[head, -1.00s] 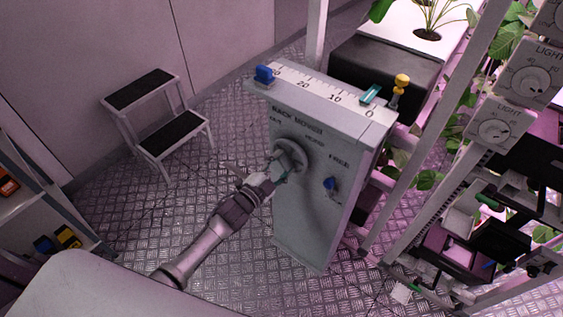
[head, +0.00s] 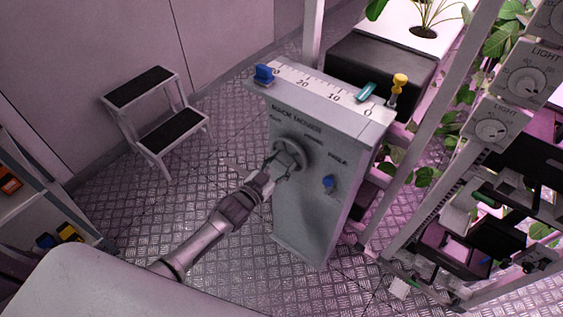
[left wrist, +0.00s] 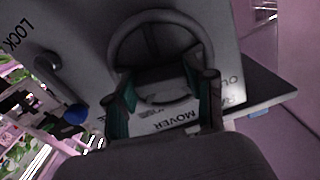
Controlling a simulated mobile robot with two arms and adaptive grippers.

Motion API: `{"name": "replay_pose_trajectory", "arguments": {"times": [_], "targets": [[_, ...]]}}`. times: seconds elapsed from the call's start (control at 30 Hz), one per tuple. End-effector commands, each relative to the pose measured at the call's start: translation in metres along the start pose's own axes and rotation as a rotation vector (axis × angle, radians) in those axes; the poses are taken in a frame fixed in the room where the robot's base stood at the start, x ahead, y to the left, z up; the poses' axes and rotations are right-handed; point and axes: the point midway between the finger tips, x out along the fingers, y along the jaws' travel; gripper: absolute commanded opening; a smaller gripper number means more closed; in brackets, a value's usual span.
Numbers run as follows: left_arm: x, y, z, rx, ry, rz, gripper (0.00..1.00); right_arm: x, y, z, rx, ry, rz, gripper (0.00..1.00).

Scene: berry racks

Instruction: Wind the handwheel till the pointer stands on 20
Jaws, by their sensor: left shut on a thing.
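The grey rack mover box (head: 310,220) stands on the floor. A white scale (head: 318,92) runs along its top, with marks 0, 10 and 20 readable. The teal pointer (head: 366,92) stands between 0 and 10, nearer to 0. The round grey handwheel (head: 290,153) is on the front face, and its ring (left wrist: 160,20) fills the top middle of the left wrist view. My left gripper (head: 276,172) is shut on the handwheel; its teal-padded fingers (left wrist: 165,105) reach to the wheel, partly hiding its lower part. My right gripper is not in view.
A blue-knobbed lever (head: 328,182) sits right of the wheel. A step stool (head: 160,115) stands at left.

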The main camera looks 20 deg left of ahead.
Motion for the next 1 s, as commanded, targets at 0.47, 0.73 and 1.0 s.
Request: {"name": "replay_pose_trajectory", "arguments": {"times": [0.47,0.73,1.0], "targets": [[-0.0010,0.0003,0.0024,-0.021,-0.005,0.000,0.19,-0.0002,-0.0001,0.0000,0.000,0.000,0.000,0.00],[-0.0007,0.0003,0.0016,-0.020,-0.003,0.000,0.79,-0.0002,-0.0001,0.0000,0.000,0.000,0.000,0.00],[-0.0015,0.0003,0.0008,-0.020,-0.002,0.000,0.79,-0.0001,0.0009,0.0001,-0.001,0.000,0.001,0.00]]}}
